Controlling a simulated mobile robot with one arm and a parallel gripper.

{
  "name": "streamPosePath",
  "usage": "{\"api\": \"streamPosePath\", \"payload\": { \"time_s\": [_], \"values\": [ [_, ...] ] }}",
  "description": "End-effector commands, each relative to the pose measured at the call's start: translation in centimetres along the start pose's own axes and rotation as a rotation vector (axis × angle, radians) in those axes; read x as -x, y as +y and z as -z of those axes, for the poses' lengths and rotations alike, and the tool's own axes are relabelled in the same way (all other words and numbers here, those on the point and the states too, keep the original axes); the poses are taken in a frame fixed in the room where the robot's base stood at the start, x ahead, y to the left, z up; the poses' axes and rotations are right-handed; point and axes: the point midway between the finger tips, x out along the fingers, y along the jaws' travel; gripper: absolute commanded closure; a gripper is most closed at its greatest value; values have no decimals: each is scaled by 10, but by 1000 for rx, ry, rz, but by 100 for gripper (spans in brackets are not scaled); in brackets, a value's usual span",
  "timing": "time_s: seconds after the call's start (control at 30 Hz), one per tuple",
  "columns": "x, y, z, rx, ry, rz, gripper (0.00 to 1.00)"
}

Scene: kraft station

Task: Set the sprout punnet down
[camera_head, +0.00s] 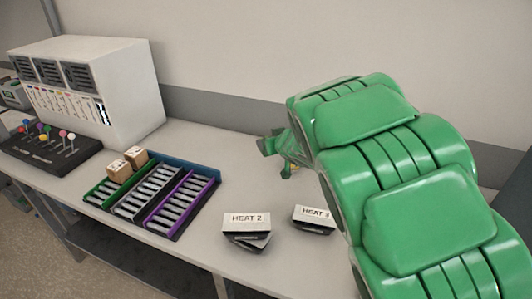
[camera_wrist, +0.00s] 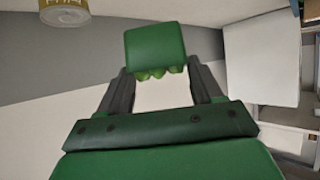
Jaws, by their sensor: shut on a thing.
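In the wrist view a green block-like thing, which I take for the sprout punnet (camera_wrist: 155,47), sits between the two dark fingers of my gripper (camera_wrist: 159,72). Lighter green tufts show along its lower edge. The gripper is shut on it. In the head view my gripper is mostly hidden behind my large green arm. Only a small green part and a bit of yellow show at the arm's far end, above the back of the counter (camera_head: 225,145). I cannot tell there which part is the punnet, or whether it touches the counter.
Green, grey and purple slotted racks (camera_head: 150,195) lie left of centre, with two small brown boxes (camera_head: 127,163) on them. Blocks marked HEAT (camera_head: 246,220) stand near the front edge. A white cabinet (camera_head: 95,85) and a dark pin stand (camera_head: 45,150) are at left. Counter behind the HEAT blocks is clear.

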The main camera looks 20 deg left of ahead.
Motion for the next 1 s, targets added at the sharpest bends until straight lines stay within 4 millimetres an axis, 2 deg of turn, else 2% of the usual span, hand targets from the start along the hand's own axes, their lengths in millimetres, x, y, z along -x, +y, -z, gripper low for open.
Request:
{"api": "streamPosePath", "payload": {
  "time_s": [0.37,0.7,1.0],
  "values": [
    [-48,11,4,0,2,0,70],
    [-89,18,-15,1,1,0,70],
    [-107,20,-22,0,2,0,70]
  ]
}}
